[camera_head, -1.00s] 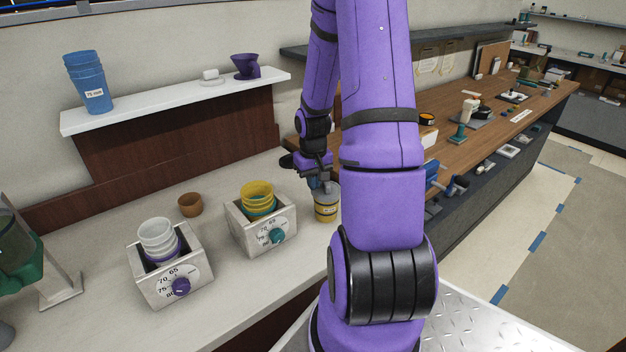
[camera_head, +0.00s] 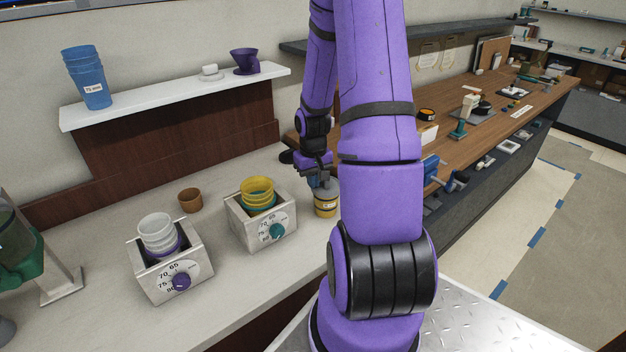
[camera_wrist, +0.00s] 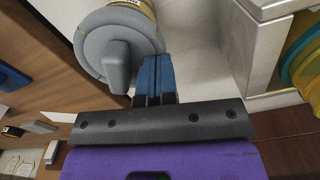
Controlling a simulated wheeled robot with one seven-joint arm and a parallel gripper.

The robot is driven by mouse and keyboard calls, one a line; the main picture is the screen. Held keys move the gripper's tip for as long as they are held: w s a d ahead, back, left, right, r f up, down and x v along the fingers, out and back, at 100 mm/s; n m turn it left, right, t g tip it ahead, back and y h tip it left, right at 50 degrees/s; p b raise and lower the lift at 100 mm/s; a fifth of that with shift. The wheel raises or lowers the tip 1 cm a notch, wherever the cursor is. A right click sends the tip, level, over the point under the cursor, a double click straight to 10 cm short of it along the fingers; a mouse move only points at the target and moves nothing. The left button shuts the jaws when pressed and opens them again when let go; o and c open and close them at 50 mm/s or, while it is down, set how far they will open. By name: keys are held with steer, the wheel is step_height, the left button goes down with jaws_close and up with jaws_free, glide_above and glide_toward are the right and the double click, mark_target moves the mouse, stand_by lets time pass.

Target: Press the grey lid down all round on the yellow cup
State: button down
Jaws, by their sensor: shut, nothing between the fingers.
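The yellow cup (camera_head: 326,207) stands upright on the pale counter, right of the box of yellow and green cups, partly behind my arm. In the wrist view a sliver of the yellow cup (camera_wrist: 138,4) shows beyond its lid. The grey lid (camera_wrist: 108,46), round with a raised block on top, sits on the cup's mouth; whether its rim is seated all round cannot be told. My gripper (camera_wrist: 157,68) is shut and empty, its blue fingers together at the lid's edge. In the head view my gripper (camera_head: 320,180) is just above the cup; contact is unclear.
A cup box (camera_head: 262,237) with a teal dial stands left of the cup, close to my gripper. Another box (camera_head: 178,290) with white cups and a small brown cup (camera_head: 190,200) are further left. A wooden counter (camera_head: 480,130) with tools runs behind my arm.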

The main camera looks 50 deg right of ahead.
steer(key=shift+r, duration=3)
steer(key=shift+a+r, duration=0.1)
steer(key=a+r+n+t+h, duration=0.1)
steer(key=a+r+n+t, duration=0.1)
steer(key=a+r, duration=1.25)
steer(key=s+a+r+n+t+y, duration=0.1)
steer(key=s+a+r+n+t, duration=0.2)
steer(key=s+a+r, duration=0.9)
steer(key=shift+r, duration=0.2)
steer(key=shift+s+a, duration=0.1)
